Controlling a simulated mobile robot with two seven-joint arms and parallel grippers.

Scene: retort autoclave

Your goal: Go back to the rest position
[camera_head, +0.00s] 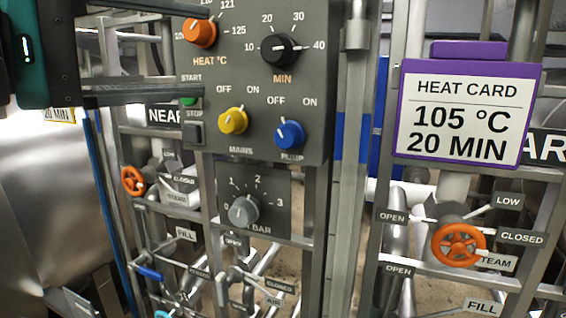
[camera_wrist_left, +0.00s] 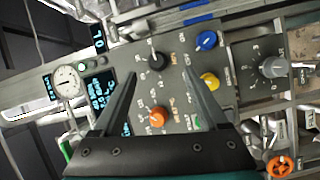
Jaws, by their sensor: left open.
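My left gripper (camera_head: 206,50) comes in from the left in front of the grey control panel (camera_head: 262,85), its two fingers wide apart with nothing between them. In the left wrist view the open fingers (camera_wrist_left: 160,73) point at the panel. The orange HEAT knob (camera_head: 200,33) shows between the fingers in both views, and no contact with it is visible. The black MIN knob (camera_head: 280,50), yellow MAINS knob (camera_head: 233,121) and blue PUMP knob (camera_head: 289,134) are clear of the fingers. My right gripper is not in view.
A grey BAR knob (camera_head: 243,211) sits below the panel. A purple-framed heat card (camera_head: 465,115) reads 105 °C, 20 MIN. Orange valve wheels (camera_head: 459,245), pipes and metal frame posts crowd the lower area. The left wrist view shows a round gauge (camera_wrist_left: 68,82) beside lit displays.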

